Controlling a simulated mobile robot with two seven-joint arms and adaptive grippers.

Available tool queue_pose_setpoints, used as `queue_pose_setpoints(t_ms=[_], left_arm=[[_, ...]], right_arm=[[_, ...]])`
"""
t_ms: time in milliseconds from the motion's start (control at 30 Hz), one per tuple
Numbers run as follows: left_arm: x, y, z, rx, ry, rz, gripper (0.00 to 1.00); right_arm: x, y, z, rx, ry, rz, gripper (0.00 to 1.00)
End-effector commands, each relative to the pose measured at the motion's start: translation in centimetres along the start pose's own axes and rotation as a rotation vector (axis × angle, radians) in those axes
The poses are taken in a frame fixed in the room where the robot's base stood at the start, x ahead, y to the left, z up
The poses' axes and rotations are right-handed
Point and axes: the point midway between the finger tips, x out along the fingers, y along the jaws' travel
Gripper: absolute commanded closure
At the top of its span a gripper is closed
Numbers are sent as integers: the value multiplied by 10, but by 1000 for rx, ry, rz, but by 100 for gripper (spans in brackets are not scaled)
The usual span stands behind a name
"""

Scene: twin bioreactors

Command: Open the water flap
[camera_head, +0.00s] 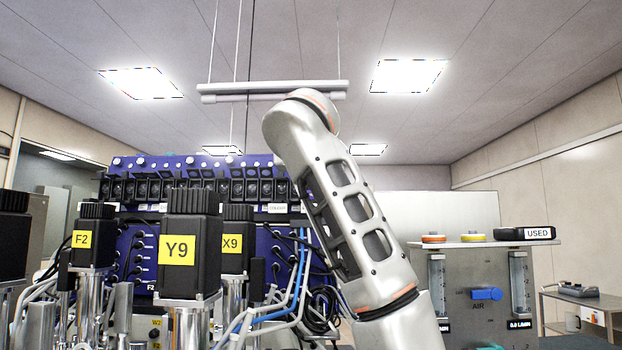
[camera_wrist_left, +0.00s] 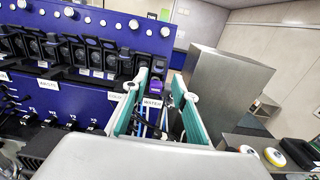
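In the left wrist view, my left gripper (camera_wrist_left: 161,76) is open, with its two teal fingers apart and nothing seen between them. A white WATER label (camera_wrist_left: 152,102) shows between the fingers on the blue unit, with a small purple part (camera_wrist_left: 155,87) just above it. The fingers partly cover this end of the row, so I cannot make out the water flap or tell whether the fingers touch it. In the head view, an arm link of mine hides that end of the row. Neither gripper shows in the head view.
A blue unit (camera_head: 180,162) carries a row of black flaps (camera_head: 165,190). Black motors with yellow labels, such as Y9 (camera_head: 187,225), and many hoses stand in front. At right is a grey gas panel (camera_head: 460,280) with a blue AIR valve (camera_head: 487,294). A bar (camera_head: 270,88) hangs above.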

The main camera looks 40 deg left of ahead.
Motion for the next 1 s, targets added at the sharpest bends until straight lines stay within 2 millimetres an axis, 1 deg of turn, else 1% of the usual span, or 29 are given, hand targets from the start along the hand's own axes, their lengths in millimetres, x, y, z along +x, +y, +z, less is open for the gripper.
queue_pose_setpoints(t_ms=[167, 300, 500, 667, 867, 900, 967, 1000], left_arm=[[23, 1, 0, 3, 3, 3, 72], [45, 1, 1, 3, 3, 3, 72], [68, 0, 0, 3, 2, 2, 72], [75, 0, 0, 1, 2, 0, 72], [76, 0, -1, 1, 1, 0, 72], [76, 0, -1, 1, 1, 0, 75], [75, 0, -1, 1, 1, 0, 90], [75, 0, -1, 1, 1, 0, 100]], right_arm=[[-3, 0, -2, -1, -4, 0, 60], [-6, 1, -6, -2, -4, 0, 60], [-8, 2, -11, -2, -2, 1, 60], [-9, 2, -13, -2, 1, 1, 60], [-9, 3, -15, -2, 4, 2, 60], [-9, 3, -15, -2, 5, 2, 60], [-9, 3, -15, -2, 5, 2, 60], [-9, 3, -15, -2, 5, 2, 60]])
